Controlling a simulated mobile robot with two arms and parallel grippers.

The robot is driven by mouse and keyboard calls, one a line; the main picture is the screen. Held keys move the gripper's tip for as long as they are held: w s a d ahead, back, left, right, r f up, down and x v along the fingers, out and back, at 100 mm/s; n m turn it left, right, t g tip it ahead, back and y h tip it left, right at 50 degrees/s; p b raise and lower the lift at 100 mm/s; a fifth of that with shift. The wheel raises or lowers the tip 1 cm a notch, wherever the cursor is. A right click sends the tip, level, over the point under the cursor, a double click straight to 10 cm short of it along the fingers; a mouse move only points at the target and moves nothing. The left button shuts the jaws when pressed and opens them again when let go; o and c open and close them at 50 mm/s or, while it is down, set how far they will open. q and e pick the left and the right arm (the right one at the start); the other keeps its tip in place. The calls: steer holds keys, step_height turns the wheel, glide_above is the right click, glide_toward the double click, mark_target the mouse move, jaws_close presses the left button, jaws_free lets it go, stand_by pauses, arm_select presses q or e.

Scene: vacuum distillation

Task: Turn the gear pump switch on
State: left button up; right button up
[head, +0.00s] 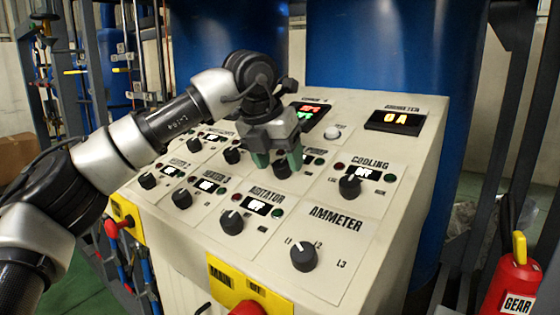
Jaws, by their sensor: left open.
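My left gripper (278,160) reaches over the sloped cream control panel (345,190) from the left. It is open and points down, with its greenish fingers on either side of a black rotary knob (281,168) in the upper row. I cannot tell whether the fingers touch the knob. The gripper covers most of the label and display by this knob, so I cannot read whether it is the gear pump switch. Part of a small label and a green lamp (308,161) show just right of the fingers. My right gripper is not in view.
Nearby knobs include cooling (350,186), agitator (231,222) and ammeter (303,257). A yellow main switch plate (243,285) is on the front. A red object labelled GEAR (515,285) stands at lower right.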

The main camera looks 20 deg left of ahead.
arm_select(q)
steer(key=shift+d+f, duration=0.1)
steer(key=shift+f, duration=0.35)
steer(key=shift+w, duration=0.15)
steer(key=c, duration=0.9)
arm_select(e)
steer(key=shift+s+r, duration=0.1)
